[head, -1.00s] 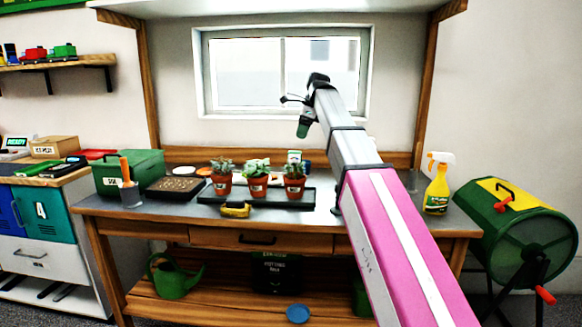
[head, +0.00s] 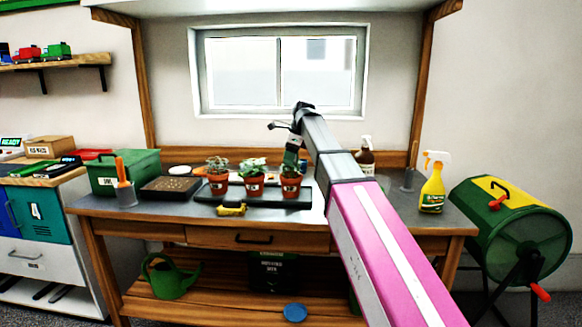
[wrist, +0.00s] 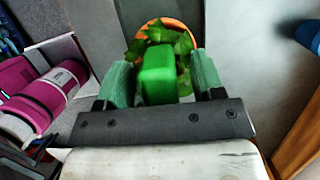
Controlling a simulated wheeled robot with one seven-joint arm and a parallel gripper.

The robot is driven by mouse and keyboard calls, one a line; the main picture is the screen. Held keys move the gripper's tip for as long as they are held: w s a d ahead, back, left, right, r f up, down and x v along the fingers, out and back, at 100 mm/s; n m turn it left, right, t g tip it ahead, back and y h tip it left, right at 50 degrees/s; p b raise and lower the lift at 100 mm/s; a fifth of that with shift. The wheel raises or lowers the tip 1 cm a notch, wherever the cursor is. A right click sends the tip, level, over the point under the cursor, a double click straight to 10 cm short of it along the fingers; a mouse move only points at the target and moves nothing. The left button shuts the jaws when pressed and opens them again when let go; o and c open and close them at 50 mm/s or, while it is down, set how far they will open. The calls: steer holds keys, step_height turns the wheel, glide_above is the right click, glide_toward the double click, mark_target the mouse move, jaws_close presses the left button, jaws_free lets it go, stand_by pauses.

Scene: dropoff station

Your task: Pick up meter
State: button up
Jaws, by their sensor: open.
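A bright green block (wrist: 157,75), which looks like the meter's head, stands between my open fingers in the wrist view. Its lower part is hidden. Behind it are leaves and the orange rim of a pot (wrist: 158,24). My gripper (wrist: 158,80) has one teal finger on each side of the block; whether they touch it, I cannot tell. In the head view my gripper (head: 291,160) hangs just above the right-hand potted plant (head: 291,185). The green block cannot be made out there.
Two more potted plants (head: 218,182) stand left on the black tray (head: 262,200). A small yellow and black object (head: 231,209) lies in front. A brown spray bottle (head: 366,157) is behind my arm, and a yellow one (head: 433,185) stands right. The bench front (head: 170,215) is mostly clear.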

steer(key=shift+f, duration=0.1)
steer(key=c, duration=1.1)
steer(key=shift+r, duration=0.6)
steer(key=r, duration=0.3)
steer(key=shift+s+a+r, duration=0.15)
steer(key=shift+s+a, duration=0.05)
steer(key=s+a+r, duration=0.7)
steer(key=s, duration=0.1)
steer(key=shift+s+a+r, duration=0.1)
steer(key=shift+r, duration=1.55)
steer(key=shift+s+a+r, duration=0.1)
steer(key=shift+r, duration=1.55)
